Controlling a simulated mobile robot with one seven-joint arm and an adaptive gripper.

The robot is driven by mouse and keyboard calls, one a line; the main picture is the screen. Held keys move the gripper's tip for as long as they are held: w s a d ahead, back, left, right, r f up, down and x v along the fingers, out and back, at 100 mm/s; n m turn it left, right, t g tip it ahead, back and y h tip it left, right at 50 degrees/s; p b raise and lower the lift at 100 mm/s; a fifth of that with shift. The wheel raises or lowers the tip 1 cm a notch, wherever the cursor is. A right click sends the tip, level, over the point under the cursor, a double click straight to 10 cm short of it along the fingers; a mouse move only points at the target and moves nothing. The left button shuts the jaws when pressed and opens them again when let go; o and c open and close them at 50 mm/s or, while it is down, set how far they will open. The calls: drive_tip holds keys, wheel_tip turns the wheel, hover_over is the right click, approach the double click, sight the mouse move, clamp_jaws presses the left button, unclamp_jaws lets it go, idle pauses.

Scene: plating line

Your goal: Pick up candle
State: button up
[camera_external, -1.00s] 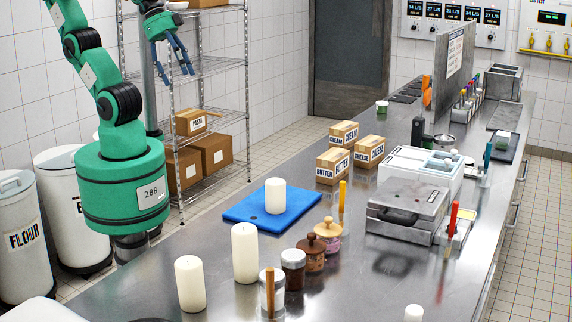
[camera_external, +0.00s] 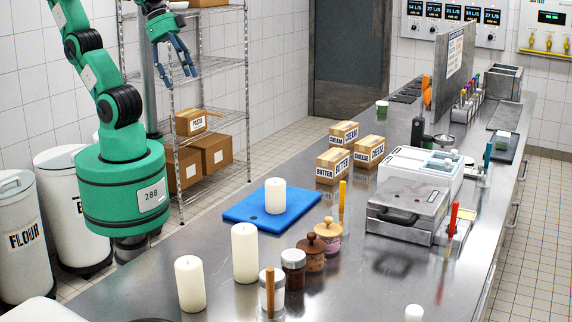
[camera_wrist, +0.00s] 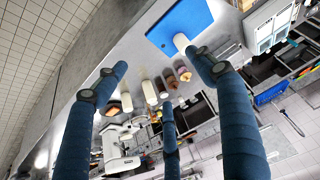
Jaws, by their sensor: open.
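Several white candles stand upright on the steel counter. One short candle (camera_external: 275,196) is on a blue board (camera_external: 240,213). A tall candle (camera_external: 245,255) and another candle (camera_external: 190,285) stand nearer the camera, and a further white candle-like top (camera_external: 413,313) is cut off at the bottom edge. My gripper (camera_external: 178,57) is open and empty, high up beside the shelf rack and well apart from the candles. In the wrist view its blue fingers (camera_wrist: 157,76) are spread. There the candle on the board (camera_wrist: 182,42) shows beside the right fingertip, with the blue board (camera_wrist: 180,18) behind.
Lidded jars (camera_external: 312,253) and a jar with a wooden handle (camera_external: 272,297) stand close to the tall candle. An orange-handled tool (camera_external: 342,198) is right of the board. Butter and cheese boxes (camera_external: 333,166) and a metal press (camera_external: 405,210) stand further back.

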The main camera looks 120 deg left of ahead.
drive_tip(key=w+d+r+g+p, duration=0.1)
drive_tip(key=w+d, duration=0.1)
drive_tip(key=w, duration=0.4)
drive_tip(key=w+d+r+g+p, duration=0.1)
drive_tip(key=w+d+r, duration=0.1)
drive_tip(key=w, duration=0.5)
drive_tip(key=n+g+p, duration=0.3)
drive_tip(key=g+p, duration=0.1)
hover_over(243, 227)
wheel_tip(243, 227, down, 24)
drive_tip(key=shift+r, duration=0.2)
drive_tip(key=shift+d+f, duration=0.1)
drive_tip(key=shift+f, duration=0.05)
drive_tip(key=shift+f, duration=4.25)
drive_tip(key=shift+f, duration=0.1)
